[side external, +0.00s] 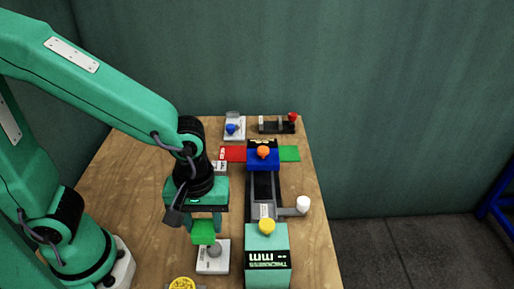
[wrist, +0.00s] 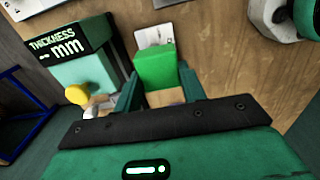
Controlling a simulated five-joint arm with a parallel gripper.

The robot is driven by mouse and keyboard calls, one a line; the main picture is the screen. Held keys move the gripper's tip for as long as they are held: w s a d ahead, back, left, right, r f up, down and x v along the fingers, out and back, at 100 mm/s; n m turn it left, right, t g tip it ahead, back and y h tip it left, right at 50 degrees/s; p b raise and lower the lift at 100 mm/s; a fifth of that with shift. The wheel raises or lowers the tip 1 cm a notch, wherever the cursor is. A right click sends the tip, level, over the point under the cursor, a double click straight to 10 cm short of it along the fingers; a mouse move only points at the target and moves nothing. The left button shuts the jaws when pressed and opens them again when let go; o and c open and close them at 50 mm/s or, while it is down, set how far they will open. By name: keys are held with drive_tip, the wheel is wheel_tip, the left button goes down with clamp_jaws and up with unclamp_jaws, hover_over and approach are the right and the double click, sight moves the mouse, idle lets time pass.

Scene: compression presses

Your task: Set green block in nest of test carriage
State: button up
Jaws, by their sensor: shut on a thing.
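The green block (side external: 203,233) is between the fingers of my gripper (side external: 205,225). In the wrist view the block (wrist: 156,67) sits between the two fingertips of my gripper (wrist: 159,78), which is shut on it. The block is in front of a white plate with a grey knob (side external: 214,256) in the side view; whether it touches the plate is hard to tell. A dark rail (side external: 263,186) with a grey carriage-like part (side external: 262,211) lies to the right of my gripper. Its nest is too small to make out.
A green box marked THICKNESS mm (side external: 267,252), with a yellow knob, stands at the rail's near end. A blue block with an orange knob (side external: 263,157) is at the far end, between red and green strips. A white knob (side external: 303,203) sticks out right. Small fixtures (side external: 277,124) stand behind.

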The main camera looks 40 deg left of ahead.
sight(205, 223)
drive_tip(key=shift+r, duration=2.45)
drive_tip(key=shift+w+r, duration=0.15)
drive_tip(key=shift+w, duration=0.05)
drive_tip(key=shift+w+d+r, duration=0.1)
drive_tip(key=shift+w, duration=0.5)
drive_tip(key=shift+w+d+r, duration=0.1)
drive_tip(key=shift+w, duration=0.45)
drive_tip(key=w, duration=1.5)
wheel_tip(205, 223, down, 7)
drive_tip(key=a, duration=0.1)
drive_tip(key=shift+w+r, duration=0.15)
drive_tip(key=shift+w, duration=0.15)
drive_tip(key=shift+f, duration=0.2)
drive_tip(key=shift+f, duration=2.75)
